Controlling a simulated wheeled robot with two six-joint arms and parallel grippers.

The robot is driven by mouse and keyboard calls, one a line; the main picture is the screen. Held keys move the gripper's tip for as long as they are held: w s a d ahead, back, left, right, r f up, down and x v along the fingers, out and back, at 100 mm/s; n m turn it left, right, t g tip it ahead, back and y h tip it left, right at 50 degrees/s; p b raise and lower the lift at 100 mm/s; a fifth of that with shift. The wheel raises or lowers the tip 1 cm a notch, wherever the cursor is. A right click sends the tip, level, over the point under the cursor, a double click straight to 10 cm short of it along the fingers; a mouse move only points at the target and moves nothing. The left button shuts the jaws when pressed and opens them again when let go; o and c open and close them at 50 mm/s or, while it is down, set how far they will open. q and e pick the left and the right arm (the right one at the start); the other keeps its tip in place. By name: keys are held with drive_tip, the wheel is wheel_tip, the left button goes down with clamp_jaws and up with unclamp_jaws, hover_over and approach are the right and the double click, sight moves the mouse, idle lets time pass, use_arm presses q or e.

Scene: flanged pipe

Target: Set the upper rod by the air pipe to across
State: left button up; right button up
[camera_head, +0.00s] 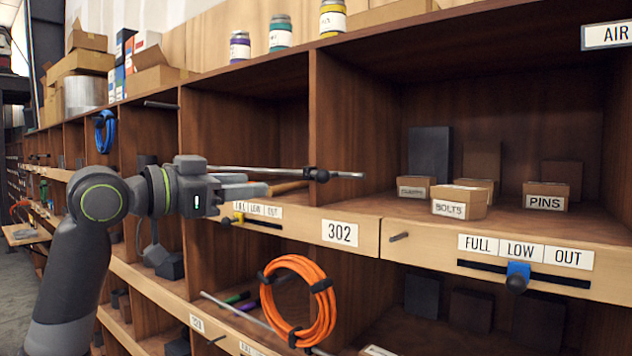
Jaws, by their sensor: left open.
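A thin metal rod (345,174) runs nearly level across the front of an upper shelf bay, with a black knob or clamp near its right end. My left gripper (268,184) comes in from the left, just below the rod's left part. It is open, and its fingers point right towards the knob. I cannot tell whether they touch the rod. A second thin rod (222,306) slants in the bay below, partly behind an orange hose. A sign reading AIR (608,35) is at the upper right; no air pipe is recognisable. My right gripper is not in view.
A coiled orange hose (328,305) hangs below the 302 label (340,233). A blue slider (518,271) sits under a FULL, LOW, OUT strip (526,250). Small boxes marked BOLTS (458,203) and PINS (545,198) stand in the right bay. Shelf dividers surround the rod.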

sight(317, 176)
use_arm(q)
drive_tip(key=p+x, duration=0.2)
drive_tip(key=x, duration=0.3)
drive_tip(key=p+x, duration=0.2)
drive_tip(key=x, duration=0.3)
drive_tip(key=p+x, duration=0.3)
drive_tip(key=x, duration=0.3)
drive_tip(key=shift+s+d+r, duration=0.1)
drive_tip(key=shift+s+r, duration=0.05)
drive_tip(key=shift+r, duration=0.15)
drive_tip(key=shift+w+d+f+p, duration=0.1)
drive_tip(key=shift+w+d+p, duration=0.2)
drive_tip(key=shift+w+d, duration=0.1)
drive_tip(key=c, duration=1)
clamp_jaws()
